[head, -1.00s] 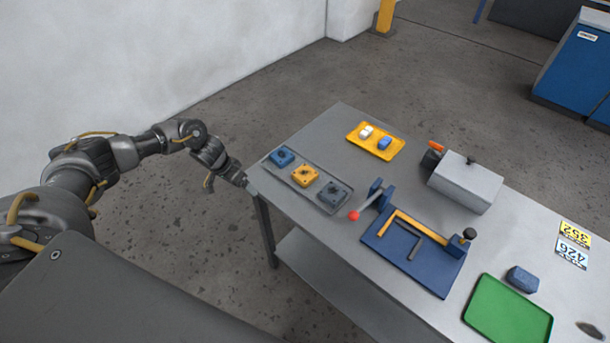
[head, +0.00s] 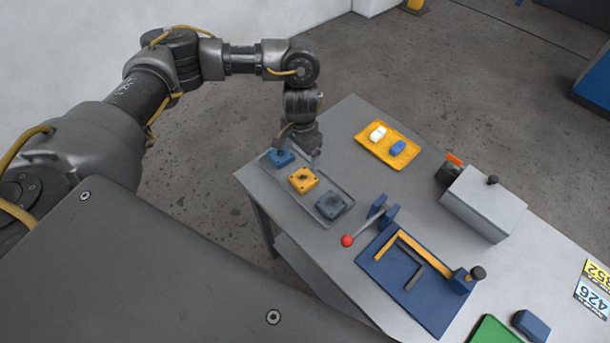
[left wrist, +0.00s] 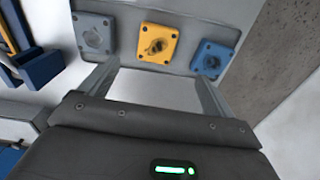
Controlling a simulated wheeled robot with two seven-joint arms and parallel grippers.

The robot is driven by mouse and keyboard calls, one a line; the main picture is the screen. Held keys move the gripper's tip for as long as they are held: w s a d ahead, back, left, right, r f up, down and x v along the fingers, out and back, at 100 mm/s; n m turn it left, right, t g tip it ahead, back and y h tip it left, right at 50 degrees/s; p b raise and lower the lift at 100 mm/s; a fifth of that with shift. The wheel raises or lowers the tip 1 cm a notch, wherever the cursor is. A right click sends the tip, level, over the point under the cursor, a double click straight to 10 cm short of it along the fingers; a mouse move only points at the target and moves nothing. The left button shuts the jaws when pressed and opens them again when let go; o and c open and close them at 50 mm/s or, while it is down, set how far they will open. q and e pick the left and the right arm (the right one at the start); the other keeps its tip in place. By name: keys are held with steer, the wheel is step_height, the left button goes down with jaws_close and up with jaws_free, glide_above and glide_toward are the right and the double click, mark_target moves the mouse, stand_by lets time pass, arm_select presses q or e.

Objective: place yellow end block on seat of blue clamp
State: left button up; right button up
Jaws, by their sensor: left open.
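The yellow end block (head: 303,180) lies in a grey tray on the table, between a blue block (head: 280,157) and a dark grey block (head: 334,204). The yellow block also shows in the left wrist view (left wrist: 158,44). The blue clamp (head: 388,296) lies flat on the table to the right of the tray. It has an L-shaped yellow strip, a lever with a red ball and a dark knob. My left gripper (head: 300,155) is open and empty near the blue and yellow blocks. In the left wrist view its fingers (left wrist: 155,80) are spread below the yellow block.
The grey tray (head: 351,192) sits at the table's left end. A yellow tray (head: 375,153) with a white and a blue piece lies behind. A grey box (head: 483,203) stands right of it. A green tray (head: 492,332) and a blue block (head: 530,325) are at front right.

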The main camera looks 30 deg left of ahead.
arm_select(q)
glide_above(303, 177)
step_height(303, 177, down, 4)
steer(key=shift+d+f, duration=0.1)
steer(key=shift+w+f, duration=0.2)
steer(key=shift+f, duration=0.55)
steer(key=shift+s, duration=0.15)
step_height(303, 177, down, 4)
steer(key=shift+s+f+b, duration=0.15)
steer(key=shift+f+b, duration=0.1)
steer(key=shift+b, duration=0.1)
steer(key=shift+f, duration=0.35)
arm_select(e)
steer(key=shift+s+f, duration=0.35)
steer(key=shift+s, duration=0.2)
arm_select(q)
steer(key=shift+r, duration=0.1)
steer(key=c, duration=1.4)
steer(key=shift+c, duration=0.2)
arm_select(e)
steer(key=shift+w, duration=0.25)
